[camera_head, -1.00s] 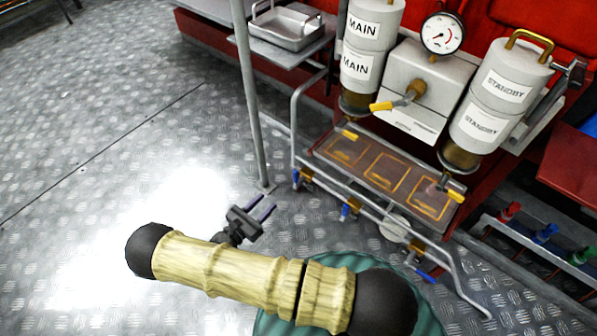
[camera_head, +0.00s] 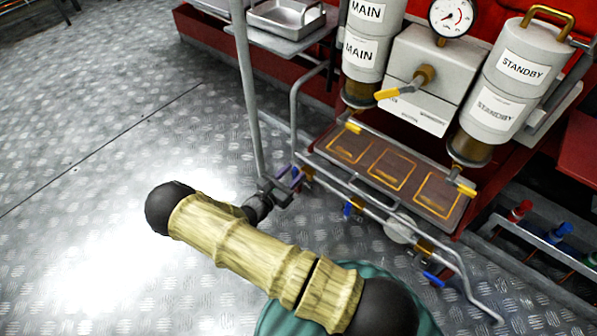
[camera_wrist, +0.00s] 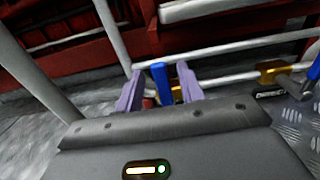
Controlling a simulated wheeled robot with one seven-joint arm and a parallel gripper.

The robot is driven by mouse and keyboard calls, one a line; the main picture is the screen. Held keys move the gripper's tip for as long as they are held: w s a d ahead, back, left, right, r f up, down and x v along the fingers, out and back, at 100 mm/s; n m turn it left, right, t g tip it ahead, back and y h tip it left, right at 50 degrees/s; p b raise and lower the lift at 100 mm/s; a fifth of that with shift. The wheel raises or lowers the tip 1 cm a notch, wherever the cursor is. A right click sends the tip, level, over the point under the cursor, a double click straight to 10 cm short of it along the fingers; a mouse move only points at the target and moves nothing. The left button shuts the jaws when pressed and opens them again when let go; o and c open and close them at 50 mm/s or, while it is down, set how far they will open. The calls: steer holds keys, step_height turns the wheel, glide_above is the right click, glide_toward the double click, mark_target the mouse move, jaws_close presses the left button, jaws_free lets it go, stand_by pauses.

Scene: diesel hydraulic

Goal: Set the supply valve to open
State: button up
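Several small valves sit on the low pipe at the front of the panel. A blue valve handle (camera_wrist: 160,82) stands between my gripper's two pale fingers (camera_wrist: 159,68) in the wrist view, with gaps on both sides. My gripper (camera_head: 292,180) is open at the left end of the pipe, beside the leftmost brass valve (camera_head: 308,174). Another blue handle (camera_head: 347,209) is at the pipe's middle and one more blue handle (camera_head: 433,280) is at its right. I cannot read which valve is the supply valve. A brass valve (camera_wrist: 270,72) with a small tag is right of my gripper.
A grey post (camera_head: 247,95) stands close left of my gripper. A tray with orange squares (camera_head: 385,168) lies behind the pipe. The MAIN canister (camera_head: 361,50), gauge (camera_head: 452,16) and STANDBY canister (camera_head: 505,85) stand above. The metal floor at left is clear.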

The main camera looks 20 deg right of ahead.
steer(key=shift+b+x, duration=0.55)
steer(key=shift+x, duration=1.2)
steer(key=shift+c, duration=0.5)
jaws_close()
